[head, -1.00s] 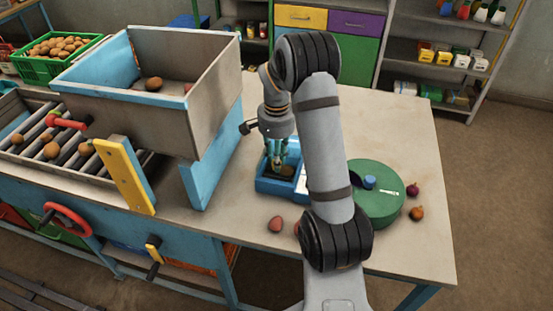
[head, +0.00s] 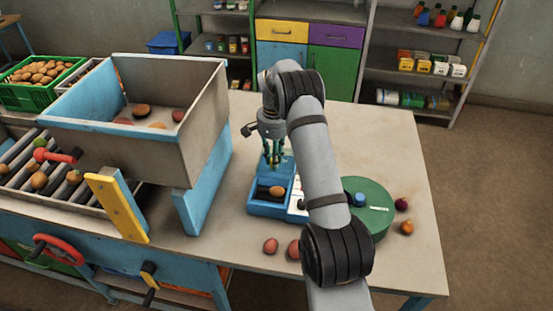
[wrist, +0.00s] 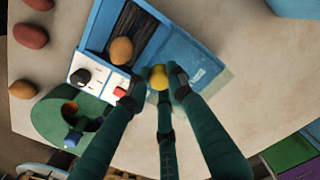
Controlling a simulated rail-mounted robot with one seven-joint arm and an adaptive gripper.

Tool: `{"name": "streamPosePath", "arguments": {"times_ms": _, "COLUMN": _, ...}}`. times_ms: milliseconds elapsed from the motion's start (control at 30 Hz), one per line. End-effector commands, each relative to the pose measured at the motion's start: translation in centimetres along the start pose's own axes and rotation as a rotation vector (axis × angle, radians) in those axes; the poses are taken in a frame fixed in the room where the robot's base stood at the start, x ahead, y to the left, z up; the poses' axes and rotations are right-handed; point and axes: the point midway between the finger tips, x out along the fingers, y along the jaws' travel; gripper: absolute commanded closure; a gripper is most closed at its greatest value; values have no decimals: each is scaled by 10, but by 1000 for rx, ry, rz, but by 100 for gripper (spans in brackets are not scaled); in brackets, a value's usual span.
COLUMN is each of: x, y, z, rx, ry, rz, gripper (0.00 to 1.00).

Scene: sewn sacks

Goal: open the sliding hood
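A small blue machine (head: 268,208) stands on the table, with a brown potato (head: 277,191) showing in its dark bay; the potato also shows in the wrist view (wrist: 121,51). Its blue sliding hood (wrist: 196,70) lies at the bay's far side, leaving at least part of the bay uncovered. A yellow knob (wrist: 159,77) sits at the hood's edge. My gripper (head: 272,162) is at the knob, its three dark green fingers closed around it; exact contact is hard to see. In the wrist view a white panel with a black dial (wrist: 81,77) and red button (wrist: 120,92) is beside the bay.
A green round container (head: 370,212) stands right of the machine, partly behind my arm. Loose potatoes (head: 270,246) lie in front, and an onion (head: 406,227) at the right. A large hopper (head: 150,125) over a roller conveyor stands left. The table behind is clear.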

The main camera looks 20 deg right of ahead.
Motion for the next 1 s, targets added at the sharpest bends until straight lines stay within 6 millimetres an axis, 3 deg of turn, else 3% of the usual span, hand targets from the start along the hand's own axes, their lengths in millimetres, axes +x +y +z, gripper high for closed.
{"name": "streamPosePath", "arguments": {"times_ms": 300, "x": 0, "y": 0, "z": 0, "rx": -1, "ry": 1, "rz": 0, "gripper": 61}}
{"name": "streamPosePath", "arguments": {"times_ms": 667, "x": -4, "y": 0, "z": 0, "rx": -1, "ry": 1, "rz": -1, "gripper": 60}}
{"name": "streamPosePath", "arguments": {"times_ms": 767, "x": -17, "y": -1, "z": -1, "rx": -1, "ry": 3, "rz": -3, "gripper": 60}}
{"name": "streamPosePath", "arguments": {"times_ms": 1000, "x": -67, "y": -1, "z": -1, "rx": -1, "ry": 5, "rz": -3, "gripper": 60}}
